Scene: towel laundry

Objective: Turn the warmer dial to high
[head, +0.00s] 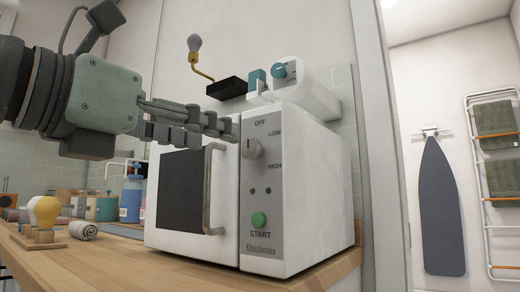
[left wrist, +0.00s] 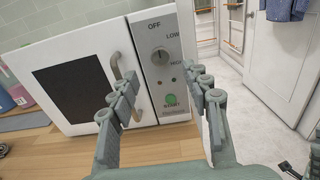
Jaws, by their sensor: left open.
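The white towel warmer (head: 318,190) stands on a wooden counter with its door shut. Its grey dial (head: 253,148) is on the front panel, beside OFF, LOW and HIGH labels, above a green START button (head: 259,220). The dial also shows in the left wrist view (left wrist: 160,57); I cannot tell its exact setting. My left gripper (head: 224,126) is open and empty, reaching from the left in front of the warmer, near the dial. In the left wrist view, its fingers (left wrist: 165,84) are spread below the dial and either side of the START button, with no visible contact.
The door handle (head: 212,190) sticks out left of the dial. A white canister with a teal knob (head: 292,82) lies on top of the warmer. An ironing board (head: 440,205) hangs at right.

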